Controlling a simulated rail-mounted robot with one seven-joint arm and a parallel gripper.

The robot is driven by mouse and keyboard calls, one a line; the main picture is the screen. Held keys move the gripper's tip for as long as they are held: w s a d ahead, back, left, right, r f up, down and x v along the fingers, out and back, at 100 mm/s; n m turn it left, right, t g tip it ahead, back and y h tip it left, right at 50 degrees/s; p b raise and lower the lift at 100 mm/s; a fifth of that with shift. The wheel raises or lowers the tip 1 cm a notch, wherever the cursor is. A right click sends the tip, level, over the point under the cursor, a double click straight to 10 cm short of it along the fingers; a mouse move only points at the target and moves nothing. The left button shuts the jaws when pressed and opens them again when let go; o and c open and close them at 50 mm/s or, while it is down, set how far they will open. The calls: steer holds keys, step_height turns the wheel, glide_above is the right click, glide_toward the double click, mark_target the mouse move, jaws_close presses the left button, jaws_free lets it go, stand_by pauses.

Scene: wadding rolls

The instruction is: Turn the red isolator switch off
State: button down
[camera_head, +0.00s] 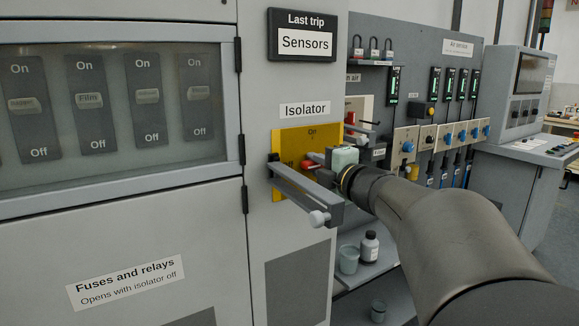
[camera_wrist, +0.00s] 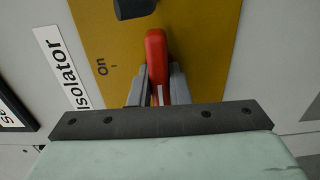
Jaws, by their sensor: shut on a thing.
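The red isolator switch handle (camera_head: 309,165) is on a yellow plate (camera_head: 293,142) below the "Isolator" label. The plate has "On" at its top and a partly covered marking at its left. In the wrist view my gripper (camera_wrist: 154,92) is shut on the red handle (camera_wrist: 156,50), one grey finger on each side. "On" shows on the plate to the left of the handle there. In the head view my gripper (camera_head: 324,160) reaches in from the right and covers part of the handle. I cannot tell the handle's exact angle.
A grey bar (camera_head: 305,192) with a pale knob (camera_head: 319,218) sticks out in front of the plate, just below my gripper. A fuse cabinet (camera_head: 120,100) stands left. Right are a panel with blue knobs (camera_head: 408,146), a bottle (camera_head: 369,246) and a cup (camera_head: 348,260) on a shelf.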

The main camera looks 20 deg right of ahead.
steer(key=c, duration=1.4)
jaws_free()
steer(key=shift+o, duration=0.2)
steer(key=s, duration=0.7)
steer(key=shift+s+d+p, duration=0.3)
steer(key=shift+d+p, duration=0.05)
steer(key=shift+d, duration=0.1)
